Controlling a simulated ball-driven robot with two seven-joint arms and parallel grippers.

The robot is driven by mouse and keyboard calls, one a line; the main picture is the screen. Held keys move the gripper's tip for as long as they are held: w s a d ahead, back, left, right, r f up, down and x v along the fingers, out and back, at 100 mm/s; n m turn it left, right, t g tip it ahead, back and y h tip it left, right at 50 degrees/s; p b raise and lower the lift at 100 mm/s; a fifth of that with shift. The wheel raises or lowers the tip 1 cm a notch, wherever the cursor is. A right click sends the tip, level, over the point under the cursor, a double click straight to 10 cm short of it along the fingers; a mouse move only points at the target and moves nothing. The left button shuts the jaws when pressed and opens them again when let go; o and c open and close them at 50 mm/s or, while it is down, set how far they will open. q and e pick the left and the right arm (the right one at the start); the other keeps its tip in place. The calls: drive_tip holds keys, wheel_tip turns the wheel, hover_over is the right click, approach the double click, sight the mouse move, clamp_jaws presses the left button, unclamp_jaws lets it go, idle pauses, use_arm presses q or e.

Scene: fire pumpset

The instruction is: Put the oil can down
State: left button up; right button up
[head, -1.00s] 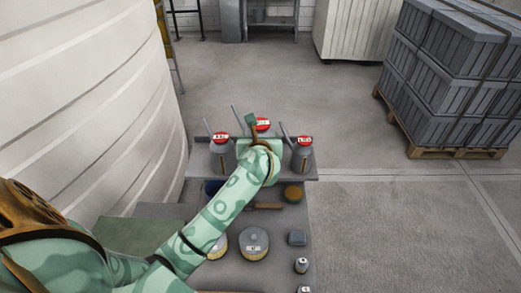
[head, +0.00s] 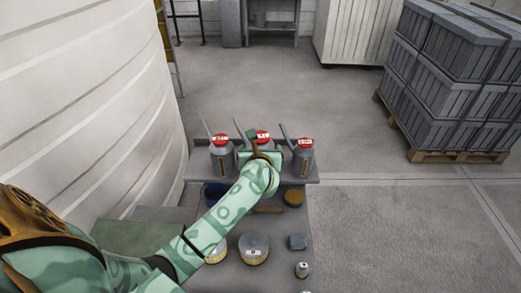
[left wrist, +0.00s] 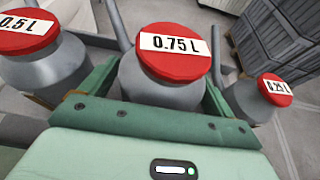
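Three grey oil cans with red caps and long spouts are in a row at the raised shelf (head: 312,177). The middle can (head: 262,135), labelled 0.75 L in the left wrist view (left wrist: 172,55), is between the fingers of my left gripper (head: 262,150). In the left wrist view the fingers (left wrist: 163,90) lie close along both sides of its body. The can looks upright. Its base is hidden behind my gripper, so I cannot see whether it touches the shelf. My right gripper is not in view.
The 0.5 L can (left wrist: 30,60) stands close on the left and the 0.25 L can (left wrist: 262,98) on the right. Lower down are filters (head: 254,248), a brown-topped round tin (head: 293,197) and small parts. A strapped pallet stack (head: 450,85) stands beyond open floor.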

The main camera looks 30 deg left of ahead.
use_arm(q)
drive_tip(key=shift+r, duration=0.25)
drive_tip(key=p+v, duration=0.1)
drive_tip(key=v, duration=1.1)
drive_tip(key=shift+f, duration=0.15)
